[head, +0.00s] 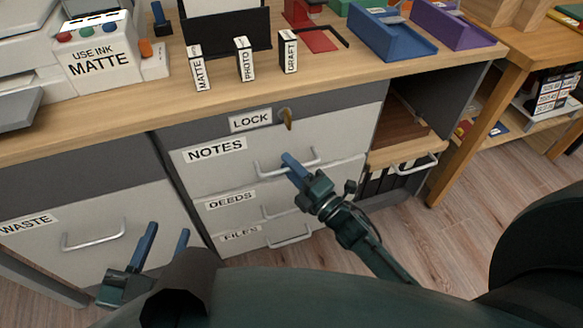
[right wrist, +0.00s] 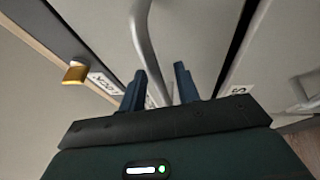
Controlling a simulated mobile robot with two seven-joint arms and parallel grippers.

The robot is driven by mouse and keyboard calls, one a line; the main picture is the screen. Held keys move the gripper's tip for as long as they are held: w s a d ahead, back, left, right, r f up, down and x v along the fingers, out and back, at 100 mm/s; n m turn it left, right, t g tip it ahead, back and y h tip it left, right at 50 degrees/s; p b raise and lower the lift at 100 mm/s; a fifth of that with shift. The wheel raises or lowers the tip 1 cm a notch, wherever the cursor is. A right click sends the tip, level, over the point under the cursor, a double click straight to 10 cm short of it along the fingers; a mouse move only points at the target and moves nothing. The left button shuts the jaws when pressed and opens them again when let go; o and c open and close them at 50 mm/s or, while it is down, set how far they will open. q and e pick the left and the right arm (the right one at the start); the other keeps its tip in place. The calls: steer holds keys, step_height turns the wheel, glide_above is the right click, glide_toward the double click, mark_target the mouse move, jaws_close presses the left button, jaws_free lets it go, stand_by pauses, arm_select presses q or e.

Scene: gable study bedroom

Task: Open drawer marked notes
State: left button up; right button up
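The drawer marked NOTES (head: 225,170) is the pale front below the LOCK label and looks closed. Its silver bar handle (head: 270,173) also shows in the right wrist view (right wrist: 146,45). My right gripper (head: 288,160) is at this handle, and its blue fingertips partly cover it. In the right wrist view the two fingers (right wrist: 160,85) stand apart, with the handle bar running between them and gaps visible. My left gripper (head: 165,236) is open and empty, low in front of the WASTE drawer. A brass key (head: 286,117) sits in the lock above the NOTES drawer.
The DEEDS (head: 232,200) and FILES (head: 243,237) drawers are below, both closed. The WASTE drawer (head: 90,215) is left. An open compartment with a pulled-out wooden shelf (head: 405,152) is right. Labelled boxes and trays stand on the desktop (head: 330,85).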

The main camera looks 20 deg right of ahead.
steer(key=shift+c, duration=0.2)
jaws_close()
steer(key=shift+s+d, duration=0.1)
stand_by(0.4)
